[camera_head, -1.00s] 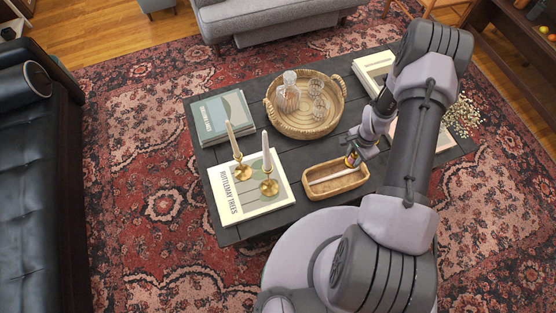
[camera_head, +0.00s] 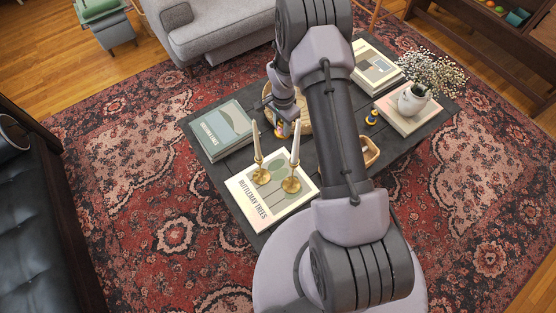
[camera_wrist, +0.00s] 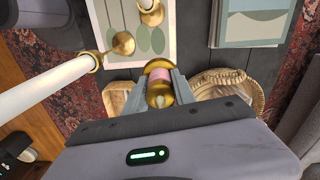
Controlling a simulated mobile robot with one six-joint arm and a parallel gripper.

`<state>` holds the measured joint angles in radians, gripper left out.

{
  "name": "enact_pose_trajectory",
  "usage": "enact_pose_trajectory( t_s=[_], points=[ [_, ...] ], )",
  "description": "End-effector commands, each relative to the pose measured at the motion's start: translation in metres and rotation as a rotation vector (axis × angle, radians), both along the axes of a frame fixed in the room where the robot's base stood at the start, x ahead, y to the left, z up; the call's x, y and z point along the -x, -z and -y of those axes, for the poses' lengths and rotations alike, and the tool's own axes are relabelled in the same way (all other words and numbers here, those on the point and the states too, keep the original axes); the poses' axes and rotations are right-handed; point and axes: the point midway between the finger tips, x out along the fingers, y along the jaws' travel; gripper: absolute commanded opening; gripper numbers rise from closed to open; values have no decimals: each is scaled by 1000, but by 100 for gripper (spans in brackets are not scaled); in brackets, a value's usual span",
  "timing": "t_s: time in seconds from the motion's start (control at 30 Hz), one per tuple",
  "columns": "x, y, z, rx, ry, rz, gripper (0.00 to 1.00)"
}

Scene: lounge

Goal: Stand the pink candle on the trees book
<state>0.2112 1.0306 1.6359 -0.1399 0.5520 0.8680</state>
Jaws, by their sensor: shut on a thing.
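My gripper (camera_head: 283,127) is shut on the pink candle (camera_wrist: 158,77), which shows as a pink band between gold parts in the wrist view. In the head view it hangs above the dark table, beyond the trees book (camera_head: 256,207), and is small and hard to make out. The trees book lies flat at the table's near left, with its title along one side. It also shows at the upper left of the wrist view (camera_wrist: 167,42). Two brass candlesticks (camera_head: 291,184) with tall white candles stand on it, leaving bare cover at the near side.
A tall white candle (camera_wrist: 45,85) crosses the wrist view's left side, close to my gripper. A green-blue book (camera_head: 222,128) lies at the far left. The woven tray (camera_wrist: 255,92) and wooden bowl (camera_head: 371,152) are partly hidden. A flower vase (camera_head: 411,100) stands at right.

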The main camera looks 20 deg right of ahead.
Motion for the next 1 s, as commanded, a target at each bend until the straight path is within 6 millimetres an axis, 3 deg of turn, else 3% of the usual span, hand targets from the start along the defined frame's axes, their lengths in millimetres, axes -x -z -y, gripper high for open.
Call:
enact_pose_trajectory(
  t_s=[0.03, 0.1, 0.5, 0.6, 0.77, 1.0],
  points=[
    [1, 20, 0, 0, 0, -2, 0],
    [0, 40, 0, 0, 0, -1, 0],
    [0, 142, 0, 0, 0, 0, 0],
    [0, 160, 0, 1, 0, 1, 0],
    [0, 172, 0, 0, 0, 2, 0],
    [0, 214, 0, 0, 0, 0, 0]
  ],
)
